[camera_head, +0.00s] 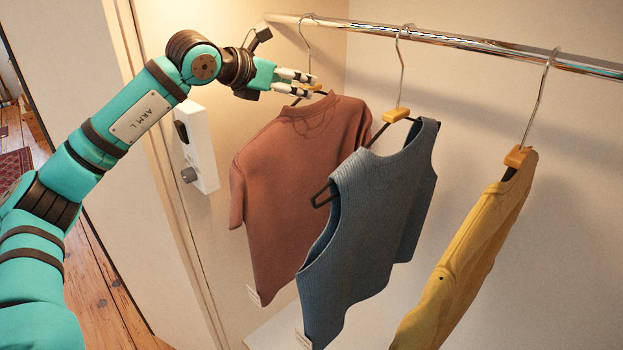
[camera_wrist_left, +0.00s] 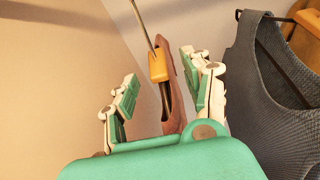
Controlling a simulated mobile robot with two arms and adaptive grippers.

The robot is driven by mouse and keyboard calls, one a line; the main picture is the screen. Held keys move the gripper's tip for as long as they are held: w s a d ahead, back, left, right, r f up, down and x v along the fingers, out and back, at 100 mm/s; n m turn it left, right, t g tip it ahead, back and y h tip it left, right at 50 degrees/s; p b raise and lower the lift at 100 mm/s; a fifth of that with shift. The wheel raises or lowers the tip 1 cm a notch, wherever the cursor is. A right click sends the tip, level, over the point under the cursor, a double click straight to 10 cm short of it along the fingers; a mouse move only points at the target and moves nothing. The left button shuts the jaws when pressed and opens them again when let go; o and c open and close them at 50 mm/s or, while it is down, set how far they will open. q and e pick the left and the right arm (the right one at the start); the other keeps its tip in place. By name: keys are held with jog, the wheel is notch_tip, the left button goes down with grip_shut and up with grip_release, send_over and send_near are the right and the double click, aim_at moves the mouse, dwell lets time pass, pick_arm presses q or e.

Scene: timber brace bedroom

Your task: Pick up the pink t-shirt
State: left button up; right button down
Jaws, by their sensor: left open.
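The pink t-shirt (camera_head: 300,165) hangs on a hanger at the left end of the rail. It looks dusty reddish pink. My left gripper (camera_head: 311,82) is at the top of this hanger, just above the collar. In the left wrist view the gripper (camera_wrist_left: 160,90) is open, with the hanger's orange-yellow block (camera_wrist_left: 157,66) and the narrow edge of the t-shirt (camera_wrist_left: 174,100) between its fingers. I cannot tell whether the fingers touch either one. My right gripper is in neither view.
A chrome rail (camera_head: 450,40) runs across the top. A blue sleeveless top (camera_head: 370,215) hangs close to the right of the t-shirt, and a yellow garment (camera_head: 475,260) hangs farther right. A white panel with a knob (camera_head: 197,145) is on the left beside my arm.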

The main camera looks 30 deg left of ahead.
pick_arm(q)
jog(key=shift+w+d+f+p, duration=0.1)
jog(key=shift+w+d+p, duration=0.15)
jog(key=shift+w+p, duration=0.5)
jog(key=x, duration=0.2)
jog(key=p+x, duration=0.1)
jog(key=shift+w+a+f+p, duration=0.15)
jog(key=shift+w+p, duration=0.15)
jog(key=shift+w, duration=0.15)
jog(key=shift+w+f, duration=0.15)
jog(key=shift+w, duration=0.1)
jog(key=shift+s, duration=0.1)
jog(key=shift+c, duration=0.4)
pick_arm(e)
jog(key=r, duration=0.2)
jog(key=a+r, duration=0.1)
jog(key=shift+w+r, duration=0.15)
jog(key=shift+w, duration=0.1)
pick_arm(q)
grip_shut()
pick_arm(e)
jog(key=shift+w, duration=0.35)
